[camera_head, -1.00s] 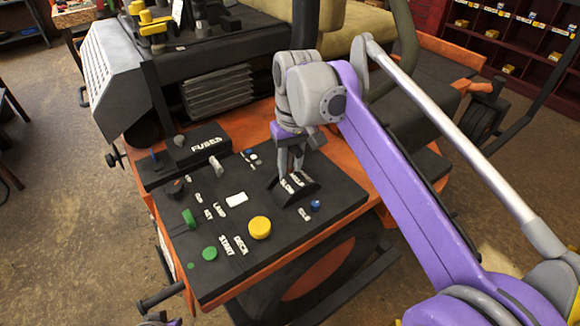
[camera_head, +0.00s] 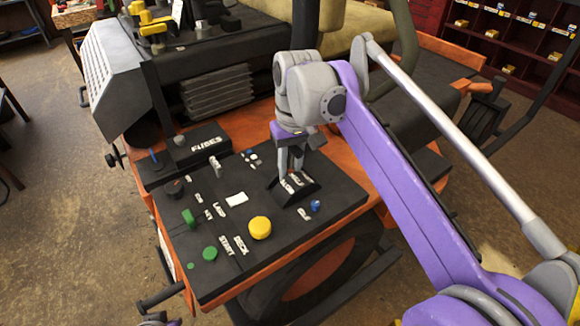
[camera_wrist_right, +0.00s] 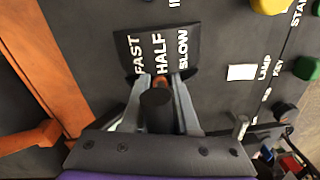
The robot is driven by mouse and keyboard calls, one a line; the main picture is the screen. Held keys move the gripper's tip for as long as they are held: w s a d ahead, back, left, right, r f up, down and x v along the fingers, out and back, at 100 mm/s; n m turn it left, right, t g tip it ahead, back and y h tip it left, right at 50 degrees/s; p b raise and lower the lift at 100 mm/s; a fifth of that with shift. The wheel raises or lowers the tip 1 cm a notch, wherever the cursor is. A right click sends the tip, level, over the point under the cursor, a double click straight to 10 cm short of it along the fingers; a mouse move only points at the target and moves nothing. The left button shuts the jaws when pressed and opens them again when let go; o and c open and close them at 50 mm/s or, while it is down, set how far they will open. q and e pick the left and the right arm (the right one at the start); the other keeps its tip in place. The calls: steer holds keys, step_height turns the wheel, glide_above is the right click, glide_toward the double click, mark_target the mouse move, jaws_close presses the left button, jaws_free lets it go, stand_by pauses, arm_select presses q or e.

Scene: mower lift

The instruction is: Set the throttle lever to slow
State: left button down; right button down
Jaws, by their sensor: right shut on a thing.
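The throttle lever has a black round grip (camera_wrist_right: 157,110) that stands between my right gripper's fingers in the right wrist view. Its label plate (camera_wrist_right: 160,40) reads FAST, HALF and SLOW, and the lever lines up roughly with HALF. My right gripper (camera_head: 290,168) points down at the dark lever mount (camera_head: 295,192) on the control panel and is shut on the lever. Its fingertips also show beside the lever in the right wrist view (camera_wrist_right: 160,82). The fingers partly hide the lever in the head view. Only a sliver of my left gripper (camera_head: 158,321) shows at the bottom edge.
A fuse box (camera_head: 190,152) stands behind left. The mower seat (camera_head: 370,35) is behind.

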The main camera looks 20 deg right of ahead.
mark_target(281, 187)
steer(key=shift+a, duration=0.15)
stand_by(0.3)
steer(key=shift+s+a+t+h+p, duration=0.15)
steer(key=shift+a+t+h+p, duration=0.2)
steer(key=shift+h, duration=0.35)
steer(key=shift+s+a+t+h, duration=0.15)
steer(key=shift+a+h, duration=0.25)
steer(key=shift+h, duration=0.3)
steer(key=shift+s+a+f, duration=0.2)
steer(key=shift+a+f, duration=0.05)
steer(key=shift+a, duration=0.25)
steer(key=shift+s+a+f, duration=0.1)
steer(key=shift+a+f, duration=0.05)
steer(key=shift+f, duration=0.05)
